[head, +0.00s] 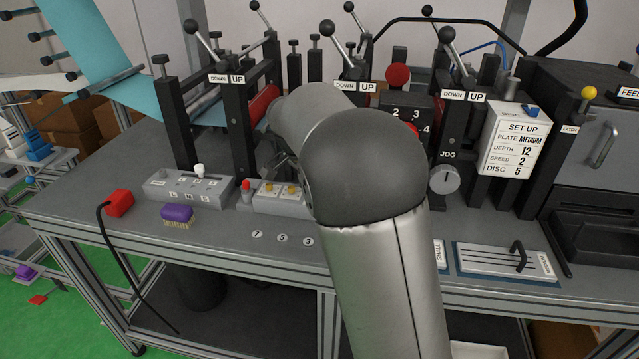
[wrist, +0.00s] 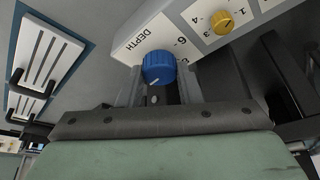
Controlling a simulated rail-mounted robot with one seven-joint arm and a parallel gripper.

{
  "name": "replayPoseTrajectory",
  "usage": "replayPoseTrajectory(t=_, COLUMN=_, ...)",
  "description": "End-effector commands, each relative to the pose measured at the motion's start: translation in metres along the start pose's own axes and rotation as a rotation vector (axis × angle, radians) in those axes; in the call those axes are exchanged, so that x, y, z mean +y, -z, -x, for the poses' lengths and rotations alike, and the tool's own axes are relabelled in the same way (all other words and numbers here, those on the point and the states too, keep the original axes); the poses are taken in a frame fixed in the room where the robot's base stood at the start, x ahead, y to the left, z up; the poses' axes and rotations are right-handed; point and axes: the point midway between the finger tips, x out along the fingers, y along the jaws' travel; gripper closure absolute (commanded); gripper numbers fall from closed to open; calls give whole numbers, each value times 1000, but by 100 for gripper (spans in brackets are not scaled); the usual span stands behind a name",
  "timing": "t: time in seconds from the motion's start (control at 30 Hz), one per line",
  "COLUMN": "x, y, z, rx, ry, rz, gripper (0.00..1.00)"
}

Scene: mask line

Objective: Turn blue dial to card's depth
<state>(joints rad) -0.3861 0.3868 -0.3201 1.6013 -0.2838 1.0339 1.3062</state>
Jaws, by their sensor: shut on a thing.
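The blue dial (wrist: 157,66) shows in the wrist view beside the word DEPTH on a white panel (wrist: 127,52). A 6 is readable near it, with another mark partly cut off. A short white line shows on the dial's near face; the number it points to cannot be told. My gripper (wrist: 160,80) is shut on the blue dial, its fingers partly hidden below it. The set-up card (head: 516,141) at right reads PLATE MEDIUM, DEPTH 12, SPEED 2, DISC 5.
A yellow dial (wrist: 222,22) with small numbers sits close to the blue one. A slotted plate with a black handle (head: 505,260) lies at bench right. A purple brush (head: 177,215) and red box (head: 119,203) are at left. Lever posts stand behind.

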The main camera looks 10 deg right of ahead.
Motion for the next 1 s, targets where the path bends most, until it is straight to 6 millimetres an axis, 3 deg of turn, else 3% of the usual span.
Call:
replayPoseTrajectory(t=0.27, x=0, y=-1, z=0, rx=-2, ry=0, rz=0, gripper=91)
replayPoseTrajectory(t=0.3, x=0, y=-1, z=0, rx=-2, ry=0, rz=0, gripper=65)
replayPoseTrajectory(t=0.37, x=0, y=-1, z=0, rx=-2, ry=0, rz=0, gripper=49)
replayPoseTrajectory(t=0.4, x=0, y=-1, z=0, rx=-2, ry=0, rz=0, gripper=46)
replayPoseTrajectory(t=0.77, x=0, y=0, z=7, rx=-1, ry=1, rz=0, gripper=46)
replayPoseTrajectory(t=1.0, x=-1, y=0, z=52, rx=0, ry=5, rz=1, gripper=46)
